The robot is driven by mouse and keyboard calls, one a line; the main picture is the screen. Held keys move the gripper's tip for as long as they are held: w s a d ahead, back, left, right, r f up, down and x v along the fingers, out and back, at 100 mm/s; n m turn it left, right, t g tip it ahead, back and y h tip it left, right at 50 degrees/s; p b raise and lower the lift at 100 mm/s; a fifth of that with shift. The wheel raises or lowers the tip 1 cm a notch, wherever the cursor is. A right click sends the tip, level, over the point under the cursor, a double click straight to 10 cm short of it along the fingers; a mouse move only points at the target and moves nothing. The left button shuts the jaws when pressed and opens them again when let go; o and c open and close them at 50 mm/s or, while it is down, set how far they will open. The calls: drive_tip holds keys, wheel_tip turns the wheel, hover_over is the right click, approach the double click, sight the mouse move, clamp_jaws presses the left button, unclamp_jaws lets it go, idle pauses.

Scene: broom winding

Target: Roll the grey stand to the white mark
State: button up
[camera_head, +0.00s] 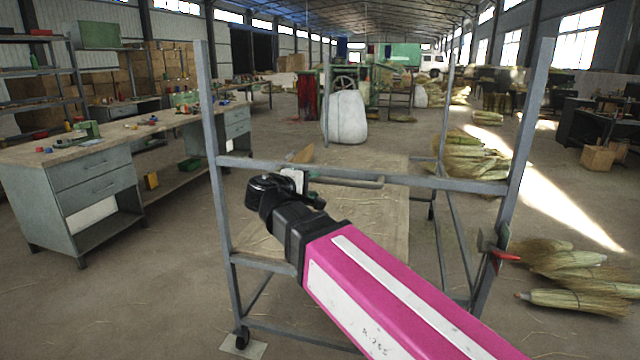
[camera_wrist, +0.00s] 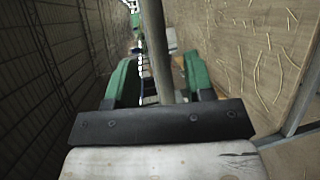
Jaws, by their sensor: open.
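The grey stand (camera_head: 410,180) is an upright metal frame on small casters in front of me in the head view. A white patch (camera_head: 256,348) lies on the floor at its near left corner, and the caster (camera_head: 241,337) there overlaps it in the picture. My gripper (camera_head: 307,191) is at the stand's upper crossbar. In the wrist view, my gripper's green fingers (camera_wrist: 160,82) are apart, with a grey bar (camera_wrist: 155,40) of the stand between them. I cannot tell whether either finger touches the bar.
A workbench (camera_head: 90,155) with drawers stands at the left. Broom straw bundles (camera_head: 570,275) lie on the floor at the right. A white sack (camera_head: 345,117) and machinery stand behind the stand. A red-handled part (camera_head: 500,253) is on the stand's right post.

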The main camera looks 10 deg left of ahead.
drive_tip(key=shift+v, duration=2.35)
drive_tip(key=shift+f, duration=0.1)
drive_tip(key=w+d+f+m+g, duration=0.2)
drive_tip(key=w+d+f+g, duration=0.25)
drive_tip(key=d+f, duration=0.65)
drive_tip(key=w+d+f+m+g, duration=0.35)
drive_tip(key=w+d+f, duration=0.25)
drive_tip(key=d+f, duration=0.45)
drive_tip(key=s+d+f+m+g+y, duration=0.2)
drive_tip(key=d+f+m+g+y, duration=0.1)
drive_tip(key=d+f, duration=0.6)
drive_tip(key=s+d+f+m+g+y, duration=0.3)
drive_tip(key=d+f+m, duration=0.2)
drive_tip(key=d+f, duration=0.5)
drive_tip(key=d, duration=0.3)
drive_tip(key=shift+f+y, duration=0.2)
drive_tip(key=shift+y, duration=0.1)
drive_tip(key=shift+s+a, duration=0.1)
drive_tip(key=shift+a, duration=0.05)
